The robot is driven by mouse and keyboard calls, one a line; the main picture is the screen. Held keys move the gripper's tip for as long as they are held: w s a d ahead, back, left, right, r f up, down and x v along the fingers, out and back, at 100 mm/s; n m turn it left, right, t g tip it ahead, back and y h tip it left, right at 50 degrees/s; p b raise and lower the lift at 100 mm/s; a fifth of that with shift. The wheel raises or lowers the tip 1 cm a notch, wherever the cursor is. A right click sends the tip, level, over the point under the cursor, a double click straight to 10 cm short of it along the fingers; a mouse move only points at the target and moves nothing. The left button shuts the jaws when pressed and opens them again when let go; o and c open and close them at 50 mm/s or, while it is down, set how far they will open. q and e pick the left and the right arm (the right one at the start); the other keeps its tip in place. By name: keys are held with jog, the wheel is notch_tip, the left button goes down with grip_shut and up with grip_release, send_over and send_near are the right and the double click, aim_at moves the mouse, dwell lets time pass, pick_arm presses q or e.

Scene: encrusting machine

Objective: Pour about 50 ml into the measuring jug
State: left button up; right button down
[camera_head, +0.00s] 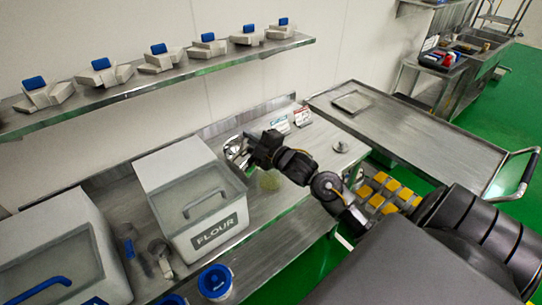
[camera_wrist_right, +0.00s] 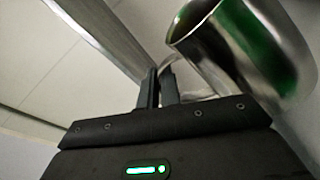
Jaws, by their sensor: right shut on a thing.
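My right gripper (camera_head: 247,150) is shut on a shiny metal jug (camera_head: 233,148), held above the steel table beside the flour bin. In the right wrist view the fingers (camera_wrist_right: 160,88) close at the handle side of the metal jug (camera_wrist_right: 240,48), which is tilted. Its contents and any stream cannot be made out. My left gripper is not in view.
The flour bin (camera_head: 205,216) stands close left of the held jug. Small signs (camera_head: 301,117) stand behind the gripper. A round metal item (camera_head: 341,147) lies to the right. A wall shelf (camera_head: 160,82) runs above.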

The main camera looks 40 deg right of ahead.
aim_at(244, 143)
jog(key=shift+d, duration=0.1)
dwell(0.3)
jog(key=shift+d, duration=0.3)
dwell(0.3)
jog(key=a+r+n, duration=0.2)
jog(key=shift+s+a, duration=0.1)
jog(key=shift+a, duration=0.2)
jog(key=shift+a+n, duration=0.4)
jog(key=shift+n, duration=0.3)
jog(key=shift+s+r, duration=0.1)
jog(key=shift+a+n+b, duration=0.45)
jog(key=shift+a+n, duration=0.05)
jog(key=shift+n, duration=0.4)
jog(key=shift+a+r, duration=0.15)
jog(key=shift+r, duration=0.1)
jog(key=shift+a+r+n, duration=0.15)
jog(key=shift+a+n, duration=0.1)
jog(key=shift+n, duration=0.25)
jog(key=shift+r, duration=0.1)
